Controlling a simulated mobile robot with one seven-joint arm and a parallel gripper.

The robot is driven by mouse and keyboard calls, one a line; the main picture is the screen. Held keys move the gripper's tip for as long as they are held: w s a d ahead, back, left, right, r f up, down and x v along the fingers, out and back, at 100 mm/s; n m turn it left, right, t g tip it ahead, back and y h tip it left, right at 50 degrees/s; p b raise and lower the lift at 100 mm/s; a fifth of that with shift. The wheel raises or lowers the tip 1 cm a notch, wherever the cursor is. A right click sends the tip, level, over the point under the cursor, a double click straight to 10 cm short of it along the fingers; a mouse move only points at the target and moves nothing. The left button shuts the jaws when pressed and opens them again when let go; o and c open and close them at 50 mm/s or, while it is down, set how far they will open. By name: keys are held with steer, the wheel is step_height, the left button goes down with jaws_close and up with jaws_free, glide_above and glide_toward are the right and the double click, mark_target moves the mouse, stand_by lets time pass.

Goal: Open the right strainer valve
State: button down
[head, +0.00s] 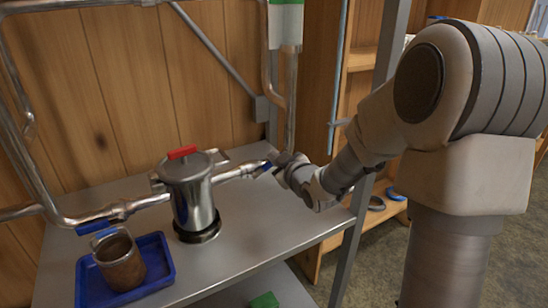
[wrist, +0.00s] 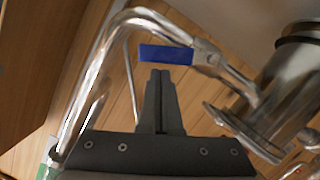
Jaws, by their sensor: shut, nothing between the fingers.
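The strainer (head: 190,195) is a steel canister with a red-handled lid, standing on the grey metal table. Pipes join it on both sides. The right valve's blue lever (head: 266,167) is on the right pipe, partly hidden by my gripper (head: 281,163) in the head view. In the wrist view the blue lever (wrist: 165,54) lies crosswise just beyond the tips of my gripper (wrist: 160,76). The fingers are shut together with nothing between them. I cannot tell whether the tips touch the lever. The strainer body (wrist: 285,90) shows at the right of the wrist view.
A left valve with a blue lever (head: 95,227) sits on the left pipe. A blue tray (head: 160,285) holding a brown metal cup (head: 121,262) is at the table's front left. A vertical pipe (head: 291,95) rises behind my gripper. The table's front right is clear.

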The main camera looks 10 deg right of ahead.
steer(key=d+f+m, duration=0.1)
steer(key=d+f+m+y, duration=0.1)
steer(key=shift+w+f+m+g+p, duration=0.2)
steer(key=shift+w+m+g+p, duration=0.1)
steer(key=shift+m+p, duration=0.1)
steer(key=shift+r, duration=0.1)
stand_by(0.4)
